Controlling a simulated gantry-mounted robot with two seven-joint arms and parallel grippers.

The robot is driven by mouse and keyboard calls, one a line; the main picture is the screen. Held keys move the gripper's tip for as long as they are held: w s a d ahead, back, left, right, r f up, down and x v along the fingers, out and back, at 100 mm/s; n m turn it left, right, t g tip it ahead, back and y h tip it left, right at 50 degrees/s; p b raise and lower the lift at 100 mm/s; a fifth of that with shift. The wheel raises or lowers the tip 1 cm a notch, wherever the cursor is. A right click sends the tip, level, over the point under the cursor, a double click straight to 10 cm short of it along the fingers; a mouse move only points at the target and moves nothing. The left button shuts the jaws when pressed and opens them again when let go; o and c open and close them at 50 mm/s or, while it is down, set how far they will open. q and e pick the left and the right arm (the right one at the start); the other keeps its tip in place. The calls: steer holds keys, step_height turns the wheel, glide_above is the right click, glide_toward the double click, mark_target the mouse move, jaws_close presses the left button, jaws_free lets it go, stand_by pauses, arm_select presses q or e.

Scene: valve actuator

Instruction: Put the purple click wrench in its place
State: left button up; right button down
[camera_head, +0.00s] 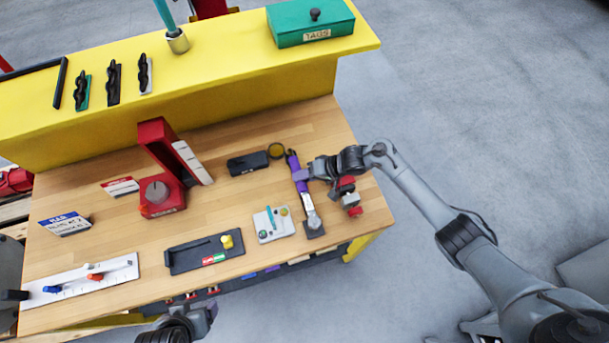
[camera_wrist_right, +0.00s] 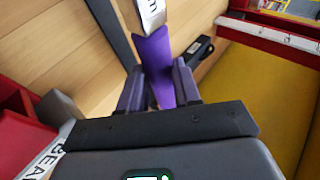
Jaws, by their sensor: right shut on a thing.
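The purple click wrench (camera_head: 296,165) lies along the right part of the wooden bench, its purple handle toward the yellow shelf and its silver end toward the front edge. The silver end reaches a dark square piece (camera_head: 314,230); I cannot tell whether it sits in it. My right gripper (camera_head: 303,174) is shut on the purple handle, reaching in from the right. In the right wrist view the handle (camera_wrist_right: 155,62) runs between the two purple fingers (camera_wrist_right: 160,88). My left gripper (camera_head: 200,318) is at the bottom edge, away from the wrench, its jaw opening unclear.
A red-and-black device (camera_head: 349,195) stands close right of the wrench. A white tray (camera_head: 274,225) and a black tray (camera_head: 200,254) lie to the left. A black box (camera_head: 247,163) and round yellow-black piece (camera_head: 277,150) are behind. A yellow shelf (camera_head: 200,85) bounds the back.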

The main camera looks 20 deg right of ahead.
steer(key=shift+f+b, duration=0.6)
steer(key=shift+f, duration=0.35)
steer(key=c, duration=0.7)
jaws_free()
steer(key=shift+f, duration=0.1)
steer(key=shift+d, duration=0.1)
steer(key=shift+s+d+r, duration=0.15)
steer(key=shift+d+r, duration=0.05)
steer(key=shift+r, duration=0.15)
steer(key=p+v, duration=0.1)
steer(key=v, duration=0.9)
steer(key=shift+a, duration=0.1)
